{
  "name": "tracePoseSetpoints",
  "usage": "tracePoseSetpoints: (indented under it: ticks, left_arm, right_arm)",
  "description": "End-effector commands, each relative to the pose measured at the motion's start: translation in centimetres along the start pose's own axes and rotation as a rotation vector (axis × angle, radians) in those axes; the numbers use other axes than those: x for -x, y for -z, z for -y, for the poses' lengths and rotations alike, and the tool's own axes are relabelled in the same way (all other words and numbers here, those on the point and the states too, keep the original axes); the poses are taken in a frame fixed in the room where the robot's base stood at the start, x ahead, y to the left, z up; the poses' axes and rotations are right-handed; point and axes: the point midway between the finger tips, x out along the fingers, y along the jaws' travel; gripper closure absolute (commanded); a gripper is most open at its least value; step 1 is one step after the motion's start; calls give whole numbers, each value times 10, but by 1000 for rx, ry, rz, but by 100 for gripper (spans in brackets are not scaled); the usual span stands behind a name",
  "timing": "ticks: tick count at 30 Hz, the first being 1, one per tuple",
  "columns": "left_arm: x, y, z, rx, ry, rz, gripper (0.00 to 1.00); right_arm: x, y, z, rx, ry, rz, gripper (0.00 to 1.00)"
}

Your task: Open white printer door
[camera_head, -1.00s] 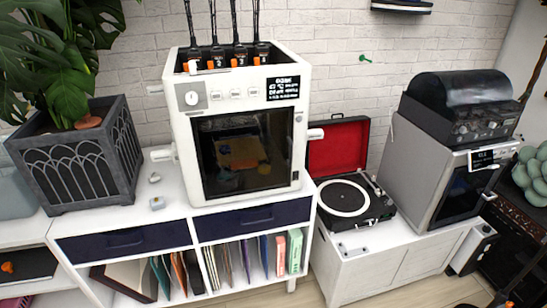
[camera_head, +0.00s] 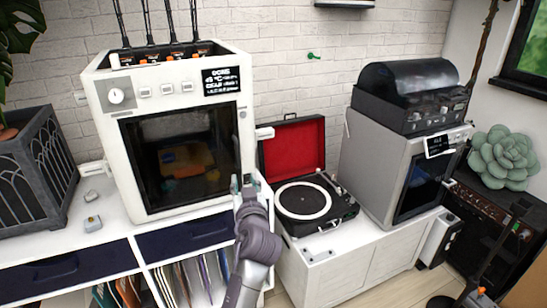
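The white printer (camera_head: 168,98) stands on the white cabinet at left centre, with a dial, buttons and a small display on its top front. Its front door (camera_head: 178,160) is a dark window in a white frame and looks closed; dim coloured shapes show through it.
An open record player (camera_head: 304,200) with a red-lined lid stands just right of my gripper. A grey machine (camera_head: 382,165) with a dark cover is further right. A dark planter (camera_head: 40,165) stands left of the printer. Small objects (camera_head: 92,223) lie on the cabinet top.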

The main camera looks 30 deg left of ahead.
Motion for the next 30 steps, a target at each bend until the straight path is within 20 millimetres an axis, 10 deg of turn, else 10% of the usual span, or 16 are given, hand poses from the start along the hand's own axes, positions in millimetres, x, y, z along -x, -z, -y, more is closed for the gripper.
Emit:
tracePoseSetpoints:
  ticks: [21,30]
  left_arm:
    - [-117,10,6,9,13,-14,62]
    - [-137,9,5,10,11,-12,62]
  right_arm:
    - [19,4,0,0,0,-4,60]
    - [20,4,0,0,0,-4,60]
